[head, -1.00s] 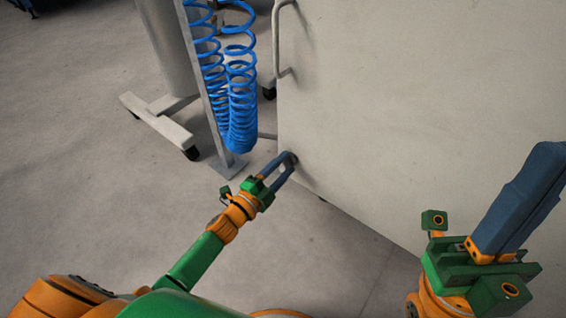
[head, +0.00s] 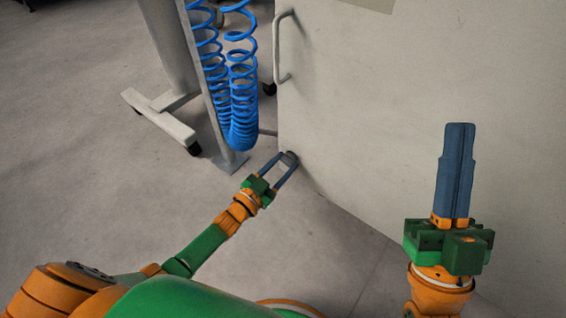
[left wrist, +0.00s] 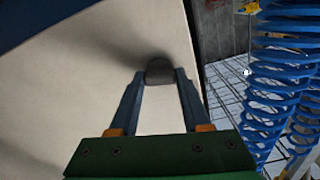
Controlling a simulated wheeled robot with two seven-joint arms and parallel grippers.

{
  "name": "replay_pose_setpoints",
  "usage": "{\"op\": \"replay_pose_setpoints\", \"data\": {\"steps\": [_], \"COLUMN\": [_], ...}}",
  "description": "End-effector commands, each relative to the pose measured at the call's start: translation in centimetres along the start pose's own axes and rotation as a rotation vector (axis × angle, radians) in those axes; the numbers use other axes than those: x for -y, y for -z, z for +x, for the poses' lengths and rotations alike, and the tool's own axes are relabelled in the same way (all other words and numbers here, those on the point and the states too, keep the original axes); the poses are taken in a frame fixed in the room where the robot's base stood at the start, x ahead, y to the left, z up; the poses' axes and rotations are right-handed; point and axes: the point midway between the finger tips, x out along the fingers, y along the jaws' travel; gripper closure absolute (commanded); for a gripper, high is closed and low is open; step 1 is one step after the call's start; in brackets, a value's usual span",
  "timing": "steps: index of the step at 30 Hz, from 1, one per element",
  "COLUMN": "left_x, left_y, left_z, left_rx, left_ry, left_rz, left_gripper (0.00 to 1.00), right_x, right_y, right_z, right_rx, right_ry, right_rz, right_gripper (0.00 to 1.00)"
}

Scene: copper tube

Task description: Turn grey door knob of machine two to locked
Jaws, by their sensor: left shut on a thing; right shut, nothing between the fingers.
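The grey door knob (head: 290,158) sits low on the left edge of the pale machine door (head: 420,110). My left gripper (head: 285,160) reaches it from the lower left, with its two blue fingers on either side of the knob. In the left wrist view the dark grey knob (left wrist: 159,72) lies between the fingertips (left wrist: 160,78), and the gripper is shut on it. The knob's turn mark cannot be made out. My right gripper (head: 460,128) is shut and empty, its fingers together and pointing up in front of the door.
A D-shaped handle (head: 280,50) stands out from the door's left edge above the knob. Blue coiled hoses (head: 240,100) hang by a grey post (head: 215,110) left of the door. A wheeled stand foot (head: 165,120) is further left. Bare floor lies below.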

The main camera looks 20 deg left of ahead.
Motion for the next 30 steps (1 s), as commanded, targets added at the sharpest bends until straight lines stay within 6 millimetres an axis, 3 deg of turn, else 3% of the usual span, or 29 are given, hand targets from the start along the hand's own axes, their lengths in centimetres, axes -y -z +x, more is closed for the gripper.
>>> {"op": "replay_pose_setpoints", "data": {"steps": [12, 30], "left_x": [0.0, 0.0], "left_y": [0.0, 0.0], "left_z": [0.0, 0.0], "left_rx": [0.001, 0.0], "left_ry": [0.0, 0.0], "left_rz": [-0.206, -0.25], "left_gripper": [1.0, 1.0], "right_x": [-0.3, -0.4], "right_y": [-2.8, -3.4], "right_z": [-0.1, -0.2], "right_rx": [0.146, 0.175], "right_ry": [-0.009, -0.011], "right_rz": [-0.002, -0.003], "right_gripper": [1.0, 1.0]}}
